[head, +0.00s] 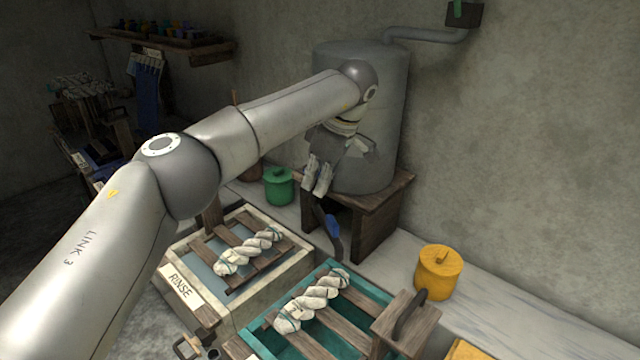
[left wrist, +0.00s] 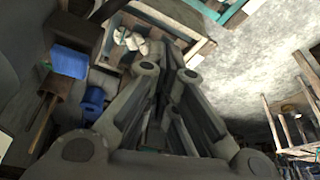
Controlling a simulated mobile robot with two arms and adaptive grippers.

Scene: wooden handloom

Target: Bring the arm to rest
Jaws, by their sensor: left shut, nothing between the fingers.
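My left arm reaches in from the lower left across the head view. Its left gripper (head: 318,176) hangs in front of the grey metal tank (head: 385,120), pointing downward, shut and empty. It is above and behind the rinse tub (head: 180,284), clear of the skeins. In the left wrist view the gripper's linkages fill the middle of the picture, with nothing seen held. My right gripper is not in view.
A white twisted skein (head: 248,252) lies on slats over the rinse tub. Another skein (head: 311,301) lies over the teal tub (head: 262,343). A green pot (head: 279,187) stands left of the wooden stand (head: 372,216), and a yellow pot (head: 438,272) at right.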

